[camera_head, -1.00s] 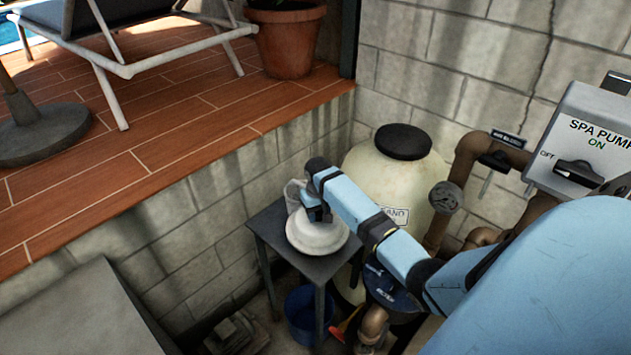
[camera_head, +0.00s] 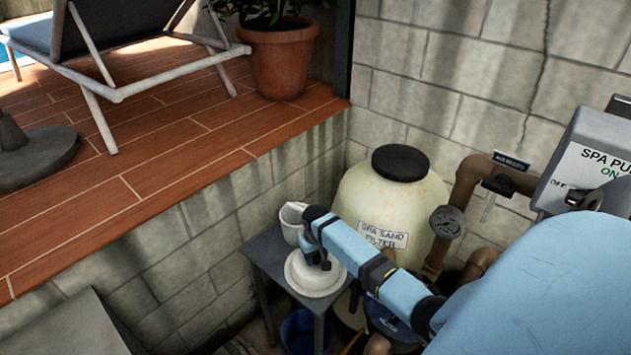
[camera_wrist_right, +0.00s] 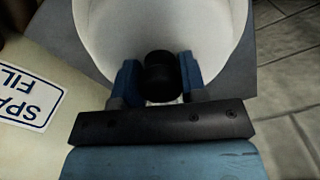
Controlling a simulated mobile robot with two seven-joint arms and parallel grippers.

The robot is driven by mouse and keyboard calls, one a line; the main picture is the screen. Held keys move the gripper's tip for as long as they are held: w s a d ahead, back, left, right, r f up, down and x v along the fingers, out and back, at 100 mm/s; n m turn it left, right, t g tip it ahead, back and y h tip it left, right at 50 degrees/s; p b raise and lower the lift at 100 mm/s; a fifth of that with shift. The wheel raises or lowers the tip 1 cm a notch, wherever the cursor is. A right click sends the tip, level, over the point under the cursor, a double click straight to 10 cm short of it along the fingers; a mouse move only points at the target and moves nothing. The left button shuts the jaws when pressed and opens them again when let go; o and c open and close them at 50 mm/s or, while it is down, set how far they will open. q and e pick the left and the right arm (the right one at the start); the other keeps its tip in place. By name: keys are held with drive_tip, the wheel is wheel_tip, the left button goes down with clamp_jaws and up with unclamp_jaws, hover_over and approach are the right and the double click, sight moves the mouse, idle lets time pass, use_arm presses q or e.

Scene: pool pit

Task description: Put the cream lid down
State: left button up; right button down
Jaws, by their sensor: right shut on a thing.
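The cream lid (camera_head: 312,281) is a pale round disc with a black knob (camera_wrist_right: 161,73). My right gripper (camera_head: 322,262) is above it. In the right wrist view the blue fingers of my right gripper (camera_wrist_right: 160,82) are shut on the knob, one on each side. The lid's pale surface (camera_wrist_right: 105,35) fills the upper middle of that view. The lid is over the small grey table (camera_head: 262,262). I cannot tell whether its underside touches the tabletop. My left gripper is not in view.
A white jug (camera_head: 291,219) stands on the table close behind the lid. The cream spa sand filter (camera_head: 365,200) with a black cap is just to the right. Pipes and a gauge (camera_head: 447,222) are further right. A blue bucket (camera_head: 298,332) sits below the table.

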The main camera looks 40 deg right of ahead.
drive_tip(key=c, duration=1.1)
unclamp_jaws()
drive_tip(key=shift+f, duration=0.15)
drive_tip(key=o, duration=0.4)
drive_tip(key=shift+w+f, duration=0.15)
drive_tip(key=shift+o, duration=0.2)
